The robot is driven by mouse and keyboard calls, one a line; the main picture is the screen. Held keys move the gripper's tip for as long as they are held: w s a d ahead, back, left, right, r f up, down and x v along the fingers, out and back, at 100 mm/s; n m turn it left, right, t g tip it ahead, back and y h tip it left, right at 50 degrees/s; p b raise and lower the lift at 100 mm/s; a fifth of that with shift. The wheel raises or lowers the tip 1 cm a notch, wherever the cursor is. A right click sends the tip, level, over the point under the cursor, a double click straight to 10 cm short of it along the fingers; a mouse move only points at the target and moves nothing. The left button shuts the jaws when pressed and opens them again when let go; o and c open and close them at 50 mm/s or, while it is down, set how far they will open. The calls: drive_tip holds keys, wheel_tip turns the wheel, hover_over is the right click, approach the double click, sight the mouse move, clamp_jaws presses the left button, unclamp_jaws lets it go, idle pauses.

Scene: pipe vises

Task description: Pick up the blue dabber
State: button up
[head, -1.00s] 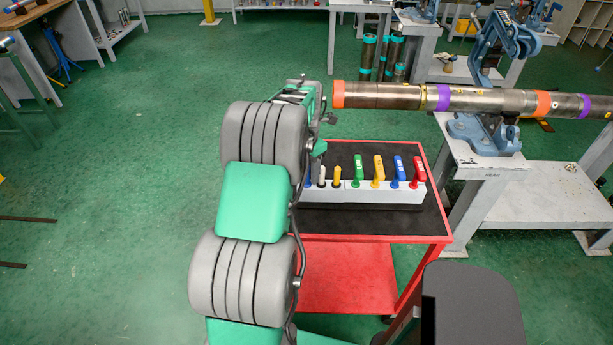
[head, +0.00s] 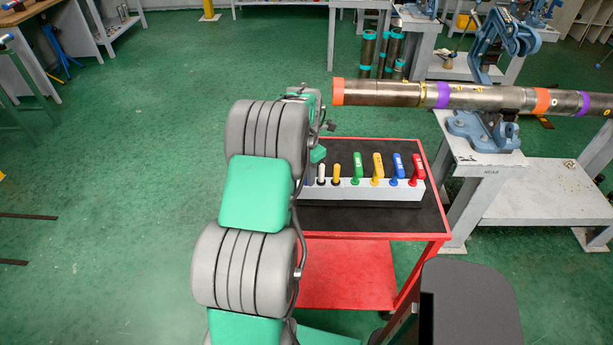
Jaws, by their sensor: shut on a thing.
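A white rack (head: 365,190) on the cart holds a row of upright dabbers. A small blue dabber (head: 308,182) is at its left end, mostly hidden by my arm. A larger blue dabber (head: 398,167) stands clear near the right end, between a yellow dabber (head: 378,167) and a red dabber (head: 417,169). My gripper (head: 318,154) is at the left end of the rack, beside the small blue dabber and well away from the larger one. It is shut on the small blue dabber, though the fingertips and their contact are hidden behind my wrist.
A small white dabber (head: 321,173), a small yellow one (head: 336,174) and a green one (head: 357,168) stand close by. The cart has a red rim (head: 400,237) and a dark top. A long pipe (head: 400,94) in a blue vise (head: 482,130) overhangs the cart's back.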

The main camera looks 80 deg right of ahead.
drive_tip(key=shift+r, duration=0.1)
drive_tip(key=shift+c, duration=0.2)
wheel_tip(320, 180, up, 10)
drive_tip(key=shift+f+b, duration=0.1)
drive_tip(key=shift+b, duration=0.8)
